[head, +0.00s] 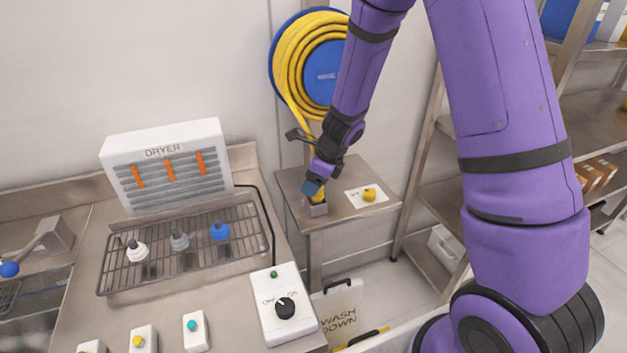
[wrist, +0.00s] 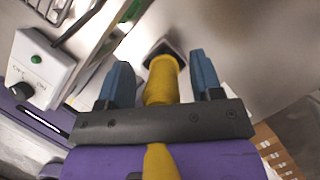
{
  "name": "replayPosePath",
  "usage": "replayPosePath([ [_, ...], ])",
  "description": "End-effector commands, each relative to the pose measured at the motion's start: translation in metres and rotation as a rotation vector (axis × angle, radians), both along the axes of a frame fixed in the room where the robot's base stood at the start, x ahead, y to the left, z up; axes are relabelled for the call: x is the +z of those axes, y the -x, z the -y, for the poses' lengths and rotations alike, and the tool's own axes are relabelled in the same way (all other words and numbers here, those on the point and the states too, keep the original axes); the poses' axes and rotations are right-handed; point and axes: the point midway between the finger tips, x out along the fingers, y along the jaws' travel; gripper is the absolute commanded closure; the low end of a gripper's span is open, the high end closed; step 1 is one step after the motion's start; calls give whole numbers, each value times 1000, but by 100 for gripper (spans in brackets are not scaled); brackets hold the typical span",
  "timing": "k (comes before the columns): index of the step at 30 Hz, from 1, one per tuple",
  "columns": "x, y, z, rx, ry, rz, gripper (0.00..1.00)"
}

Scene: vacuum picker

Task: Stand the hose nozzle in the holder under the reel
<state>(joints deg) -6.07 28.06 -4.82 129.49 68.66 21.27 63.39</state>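The yellow hose nozzle (wrist: 163,80) stands between my fingers in the wrist view, its far end at the mouth of the small grey square holder (wrist: 160,46). In the head view the holder (head: 318,209) sits on the side table below the reel, with a bit of yellow nozzle (head: 318,197) showing above it. My gripper (head: 314,189) is right over the holder. In the wrist view my blue fingers (wrist: 163,78) are open around the nozzle, with a gap on each side. How deep the nozzle sits is hidden.
The blue reel (head: 325,75) with yellow hose hangs on the wall above. A yellow piece (head: 369,194) lies on a white card right of the holder. The dryer (head: 165,165) and rack stand left, a knob box (head: 283,305) in front. Shelving (head: 445,175) stands right.

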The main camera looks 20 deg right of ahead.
Motion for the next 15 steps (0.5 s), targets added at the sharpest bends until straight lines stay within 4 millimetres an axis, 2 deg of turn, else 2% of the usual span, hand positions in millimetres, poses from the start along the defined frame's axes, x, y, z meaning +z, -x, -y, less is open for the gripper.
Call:
replayPosePath([
  [8,11,1,2,1,-1,3,40],
  [15,49,10,14,2,0,5,40],
])
